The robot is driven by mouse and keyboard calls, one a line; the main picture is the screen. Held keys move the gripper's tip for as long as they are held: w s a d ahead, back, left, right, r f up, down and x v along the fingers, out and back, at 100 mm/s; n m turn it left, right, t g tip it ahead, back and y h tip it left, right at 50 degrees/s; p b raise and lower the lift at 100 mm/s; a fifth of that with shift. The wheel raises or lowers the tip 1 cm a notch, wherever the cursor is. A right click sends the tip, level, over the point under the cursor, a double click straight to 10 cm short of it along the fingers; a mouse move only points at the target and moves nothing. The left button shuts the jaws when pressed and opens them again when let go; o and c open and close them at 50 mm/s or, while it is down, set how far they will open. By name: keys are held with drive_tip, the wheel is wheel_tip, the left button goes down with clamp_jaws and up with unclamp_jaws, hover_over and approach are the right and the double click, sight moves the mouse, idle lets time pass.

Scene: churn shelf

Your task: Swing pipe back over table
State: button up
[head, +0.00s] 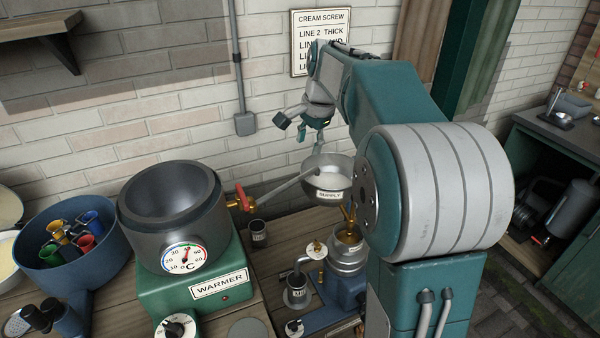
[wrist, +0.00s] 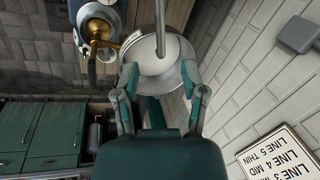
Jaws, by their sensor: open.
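The grey pipe (head: 285,187) runs from the red-handled valve (head: 242,198) on the warmer (head: 178,225) up to the right. Its free end lies over the bowl marked SUPPLY (head: 329,195). In the wrist view the pipe (wrist: 160,28) comes down from the top edge and ends over the round bowl (wrist: 150,82). My gripper (head: 303,130) hangs above and behind the bowl, near the wall. In the wrist view my gripper (wrist: 160,82) is open and empty, its fingers spread across the bowl's near side. The pipe's end lies between and beyond the fingertips, and contact cannot be told.
A small metal cup (head: 257,231) stands on the wooden table near the wall. A blue tub of coloured cups (head: 75,246) is at left. The brick wall carries a sign (head: 320,20).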

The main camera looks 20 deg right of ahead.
sight(301, 176)
drive_tip(key=x, duration=1)
drive_tip(key=shift+w+f, duration=0.15)
drive_tip(key=shift+f, duration=0.25)
clamp_jaws()
